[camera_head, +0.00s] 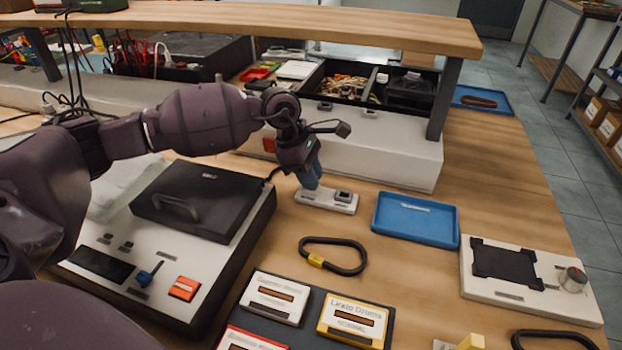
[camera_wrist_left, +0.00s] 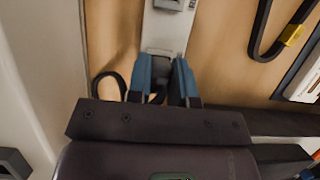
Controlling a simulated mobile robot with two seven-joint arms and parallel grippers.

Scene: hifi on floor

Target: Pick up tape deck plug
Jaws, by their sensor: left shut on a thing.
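A white socket strip (camera_head: 345,207) lies on the bench right of the tape deck (camera_head: 240,225); it also shows in the wrist view (camera_wrist_left: 167,33). My left gripper (camera_head: 309,180) points down at the strip's left end. Its blue fingers (camera_wrist_left: 163,82) are shut on a small dark plug (camera_wrist_left: 159,68), the tape deck plug, at the near end of the strip. The fingers mostly hide the plug, and I cannot tell whether it is still seated in the strip. A dark cable loops beside the left finger in the wrist view. My right gripper is out of view.
A blue tray (camera_head: 417,220) lies right of the strip. A black cord loop with a yellow tag (camera_head: 335,256) and a cassette holder (camera_head: 318,300) lie nearer. A white unit with a knob (camera_head: 530,280) stands at right. A raised shelf (camera_head: 300,27) runs behind the arm.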

